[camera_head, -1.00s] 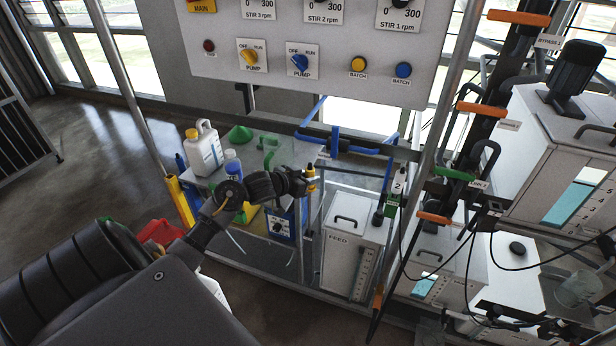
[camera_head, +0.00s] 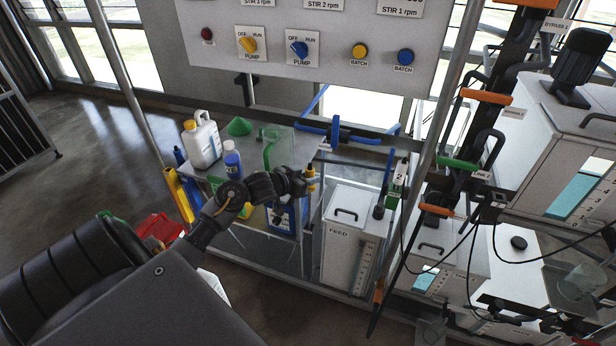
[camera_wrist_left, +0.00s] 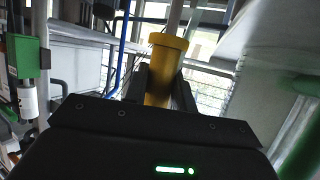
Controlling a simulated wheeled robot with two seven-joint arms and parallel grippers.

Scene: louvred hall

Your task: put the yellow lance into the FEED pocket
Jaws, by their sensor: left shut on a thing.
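My left gripper (camera_head: 306,184) is shut on the yellow lance (camera_head: 311,171). In the left wrist view the lance's yellow head (camera_wrist_left: 163,75) stands up between the two dark fingers. In the head view a thin grey shaft below the gripper appears to be the lance's lower part; its end is hard to make out. The gripper is left of and above the white FEED tank (camera_head: 341,262), apart from it. The tank has a dark handle on its lid. I cannot clearly make out the opening of the FEED pocket. My right gripper is not in view.
A metal post (camera_head: 437,130) and hanging cables are to the right.

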